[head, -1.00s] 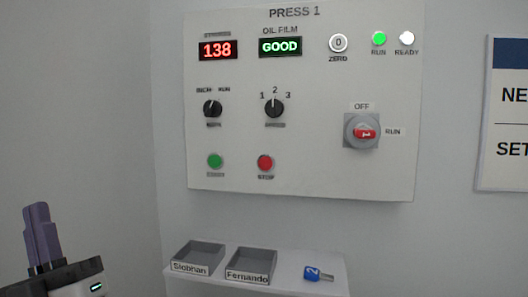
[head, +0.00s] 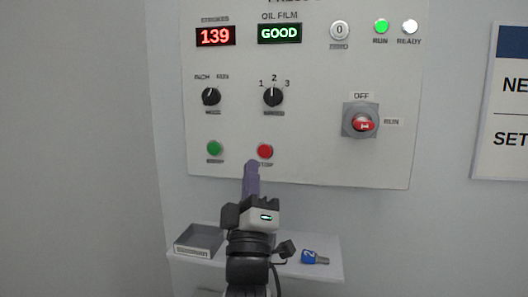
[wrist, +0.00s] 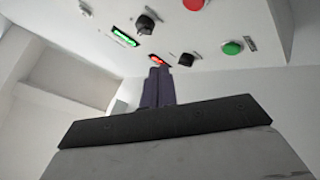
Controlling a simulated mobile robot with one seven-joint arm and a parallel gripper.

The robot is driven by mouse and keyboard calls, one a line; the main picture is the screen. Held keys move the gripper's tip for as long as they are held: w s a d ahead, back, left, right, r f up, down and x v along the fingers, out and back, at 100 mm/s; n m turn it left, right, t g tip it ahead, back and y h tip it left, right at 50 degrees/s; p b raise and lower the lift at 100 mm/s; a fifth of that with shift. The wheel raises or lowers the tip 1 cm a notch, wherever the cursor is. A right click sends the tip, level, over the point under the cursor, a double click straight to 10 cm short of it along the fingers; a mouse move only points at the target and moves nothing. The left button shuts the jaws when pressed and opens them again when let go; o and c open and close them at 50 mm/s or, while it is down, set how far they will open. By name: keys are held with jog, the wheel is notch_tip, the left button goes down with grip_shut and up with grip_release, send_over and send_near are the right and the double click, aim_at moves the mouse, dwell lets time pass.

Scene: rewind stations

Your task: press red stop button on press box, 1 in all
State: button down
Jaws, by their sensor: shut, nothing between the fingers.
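The press box (head: 320,160) is a pale panel on the wall. Its round red stop button (head: 265,151) sits low on the panel, right of the green start button (head: 214,148). In the wrist view the red stop button (wrist: 193,4) is at the top edge, and the green button (wrist: 232,47) is at the right. My gripper (head: 252,164) is shut and empty, its purple fingers pointing up just below and left of the stop button, overlapping part of its label. In the wrist view my gripper (wrist: 158,72) appears apart from the red button. The green RUN lamp (head: 381,26) is lit.
Two black selector knobs, a strokes display (head: 215,36) reading 139 and a red rotary switch (head: 362,122) are also on the panel. Below, a shelf (head: 333,270) holds a grey tray (head: 199,241) and a blue-tagged key (head: 314,257). My arm hides the second tray.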

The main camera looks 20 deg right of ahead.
jog(key=shift+w+d, duration=0.8)
jog(key=shift+w, duration=0.4)
jog(key=shift+w+d, duration=0.85)
jog(key=shift+w, duration=0.4)
jog(key=shift+w+d, duration=0.8)
jog(key=shift+w, duration=0.4)
jog(key=shift+w+d, duration=0.1)
jog(key=shift+w+d, duration=0.15)
jog(key=shift+w, duration=0.1)
jog(key=shift+w+d, duration=0.2)
jog(key=shift+w, duration=0.1)
jog(key=shift+s+a+b, duration=0.3)
jog(key=shift+s+a, duration=0.15)
jog(key=shift+s, duration=0.2)
jog(key=shift+s+a, duration=0.7)
jog(key=shift+s, duration=0.35)
jog(key=shift+s+a, duration=0.7)
jog(key=shift+s, duration=0.3)
